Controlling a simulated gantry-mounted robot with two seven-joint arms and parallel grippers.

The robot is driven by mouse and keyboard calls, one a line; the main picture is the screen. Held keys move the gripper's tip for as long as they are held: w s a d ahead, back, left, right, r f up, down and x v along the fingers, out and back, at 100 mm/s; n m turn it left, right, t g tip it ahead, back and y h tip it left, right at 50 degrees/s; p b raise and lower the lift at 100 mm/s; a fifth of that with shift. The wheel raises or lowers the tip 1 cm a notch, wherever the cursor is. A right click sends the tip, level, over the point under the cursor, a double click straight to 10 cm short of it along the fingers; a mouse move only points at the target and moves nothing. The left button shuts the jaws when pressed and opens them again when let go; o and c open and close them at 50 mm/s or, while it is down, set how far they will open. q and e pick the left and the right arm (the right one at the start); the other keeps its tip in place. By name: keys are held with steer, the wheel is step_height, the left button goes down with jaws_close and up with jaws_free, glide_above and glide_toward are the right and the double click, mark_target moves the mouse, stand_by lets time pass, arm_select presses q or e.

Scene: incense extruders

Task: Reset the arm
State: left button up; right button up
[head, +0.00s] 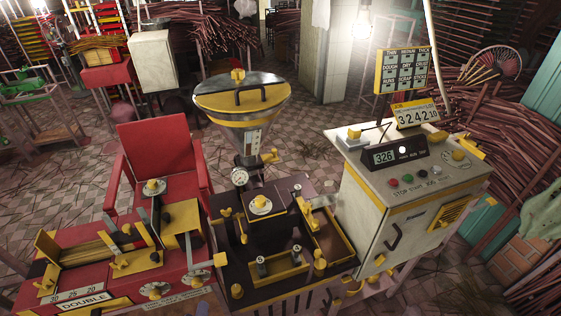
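Neither of my grippers shows in the head view, and neither arm can be made out. In the middle stands an extruder with a steel hopper (241,112) under a yellow lid (240,93). Its dark base (262,250) carries yellow knobs, a round dial (260,205) and a pressure gauge (239,175). To the left is a red machine (110,250) with yellow plates and a label reading DOUBLE (83,302). To the right is a pale control cabinet (375,207) with a display reading 326 (384,156) and several coloured buttons.
A red chair-like frame (157,150) stands behind the red machine. A black-and-yellow sign board (403,72) rises over the cabinet. Bundles of sticks (470,130) line the right side. The tiled floor (65,175) at the left is mostly open.

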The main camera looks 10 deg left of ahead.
arm_select(q)
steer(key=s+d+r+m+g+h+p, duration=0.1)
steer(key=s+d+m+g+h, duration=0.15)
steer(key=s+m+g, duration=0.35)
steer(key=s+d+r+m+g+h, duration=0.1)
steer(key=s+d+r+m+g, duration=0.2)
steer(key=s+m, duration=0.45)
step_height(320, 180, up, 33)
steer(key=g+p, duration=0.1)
steer(key=p, duration=3.3)
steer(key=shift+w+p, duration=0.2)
steer(key=shift+p, duration=0.2)
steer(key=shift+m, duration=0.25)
